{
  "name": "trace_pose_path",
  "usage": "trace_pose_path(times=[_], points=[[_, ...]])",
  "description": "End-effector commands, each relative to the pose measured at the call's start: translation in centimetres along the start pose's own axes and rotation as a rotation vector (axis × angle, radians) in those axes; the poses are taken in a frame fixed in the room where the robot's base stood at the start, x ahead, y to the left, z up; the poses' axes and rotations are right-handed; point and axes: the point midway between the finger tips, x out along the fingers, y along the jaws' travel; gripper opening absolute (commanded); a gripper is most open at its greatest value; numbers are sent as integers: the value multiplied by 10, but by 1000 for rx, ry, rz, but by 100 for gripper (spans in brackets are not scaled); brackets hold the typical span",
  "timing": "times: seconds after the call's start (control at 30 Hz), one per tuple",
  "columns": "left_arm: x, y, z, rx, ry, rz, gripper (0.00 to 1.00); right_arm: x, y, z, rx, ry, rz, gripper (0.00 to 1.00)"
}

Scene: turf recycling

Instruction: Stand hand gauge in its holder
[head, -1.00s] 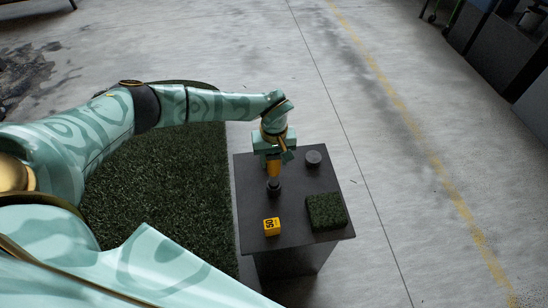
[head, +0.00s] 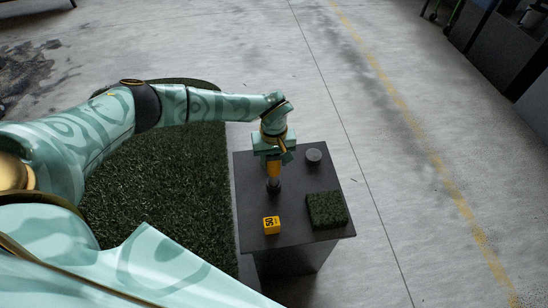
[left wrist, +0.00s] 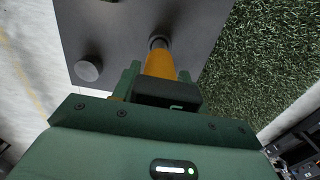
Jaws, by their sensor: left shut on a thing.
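My left gripper (head: 273,160) is shut on the hand gauge, whose orange-yellow handle (head: 273,170) points down toward the dark table. The gauge also shows in the left wrist view (left wrist: 161,65), between the green fingers. A dark round piece (head: 273,187) is at its lower end, and shows in the left wrist view (left wrist: 157,42). I cannot tell whether this is the holder or the gauge's own foot, nor whether it touches the table. The gauge looks close to upright. My right gripper is not in view.
The dark table (head: 253,200) also bears a short grey cylinder (head: 313,157), a yellow block with black marks (head: 271,225) and a square turf piece (head: 327,210). A large turf surface (head: 160,190) lies left of the table.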

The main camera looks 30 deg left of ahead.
Motion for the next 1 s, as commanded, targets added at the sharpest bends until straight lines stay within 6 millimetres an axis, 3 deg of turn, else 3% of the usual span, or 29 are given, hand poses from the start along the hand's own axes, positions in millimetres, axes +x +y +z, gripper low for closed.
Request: trace_pose_path(times=[1.0], points=[[26,0,-1,0,0,0,11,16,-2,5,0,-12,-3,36]])
